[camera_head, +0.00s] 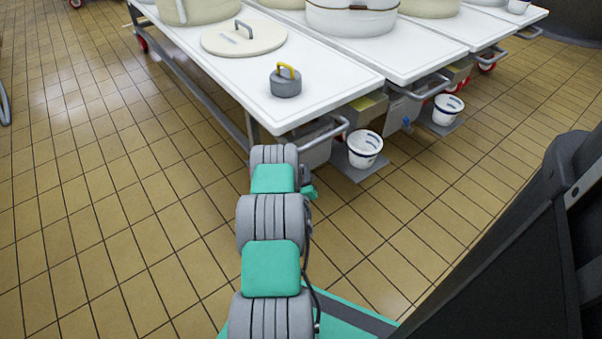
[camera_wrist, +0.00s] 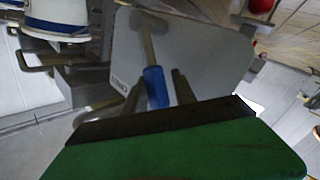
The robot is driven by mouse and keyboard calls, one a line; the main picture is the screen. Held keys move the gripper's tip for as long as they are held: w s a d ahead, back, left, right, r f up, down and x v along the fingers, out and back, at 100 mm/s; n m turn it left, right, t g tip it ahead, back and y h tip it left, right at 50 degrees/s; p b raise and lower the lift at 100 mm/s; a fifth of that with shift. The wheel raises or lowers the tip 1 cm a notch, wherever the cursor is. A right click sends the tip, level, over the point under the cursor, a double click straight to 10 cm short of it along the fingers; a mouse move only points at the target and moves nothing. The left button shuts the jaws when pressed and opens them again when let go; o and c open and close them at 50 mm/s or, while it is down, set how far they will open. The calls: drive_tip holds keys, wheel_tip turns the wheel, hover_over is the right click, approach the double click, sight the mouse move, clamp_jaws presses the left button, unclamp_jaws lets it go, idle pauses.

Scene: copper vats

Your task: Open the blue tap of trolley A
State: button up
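The blue tap handle (camera_wrist: 156,87) shows in the wrist view as a blue sleeve on a pale metal lever. The lever runs up to a rounded fitting on a grey box (camera_wrist: 205,58). My gripper (camera_wrist: 156,79) has one dark finger on each side of the blue sleeve, with gaps visible, so it looks open around it. In the head view my arm reaches to the near end of the closest white-topped trolley (camera_head: 340,92). My gripper and this tap are hidden there behind my arm and the trolley. I see no letter marking the trolley.
A white bucket (camera_head: 364,149) stands on a low shelf under the near trolley; a bucket (camera_wrist: 58,16) shows in the wrist view. The trolley has a push handle (camera_head: 325,131). A grey weight (camera_head: 286,86) and a lid (camera_head: 244,38) lie on top. Tiled floor is clear at left.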

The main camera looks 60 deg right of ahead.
drive_tip(key=shift+d+r, duration=0.1)
drive_tip(key=shift+d, duration=0.1)
drive_tip(key=c, duration=0.6)
clamp_jaws()
drive_tip(key=shift+w, duration=0.15)
idle(0.6)
